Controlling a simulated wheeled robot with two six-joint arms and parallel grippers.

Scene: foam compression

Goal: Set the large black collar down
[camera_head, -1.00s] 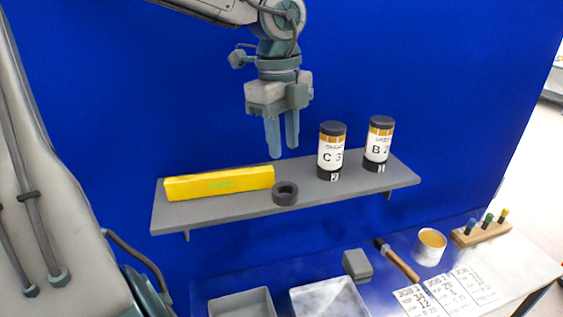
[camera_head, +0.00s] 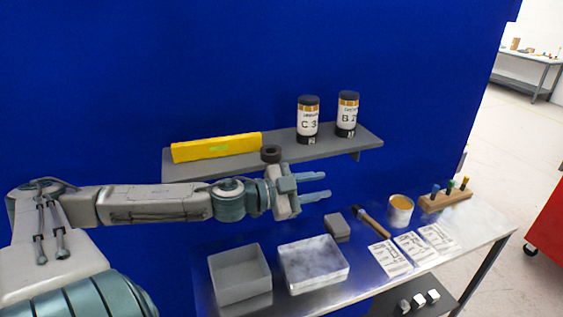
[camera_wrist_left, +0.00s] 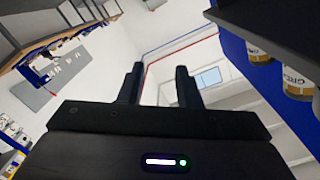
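The large black collar (camera_head: 271,153) rests on the grey wall shelf (camera_head: 350,146), near its front edge and beside the right end of a yellow block (camera_head: 216,147). My left gripper (camera_head: 328,184) is in front of and lower than the shelf, pointing right, apart from the collar. Its two fingers are spread with nothing between them. The left wrist view also shows the parted, empty fingers (camera_wrist_left: 159,72); the collar does not show there. My right gripper is in neither view.
Two labelled jars (camera_head: 308,120) (camera_head: 347,114) stand on the shelf's right part.

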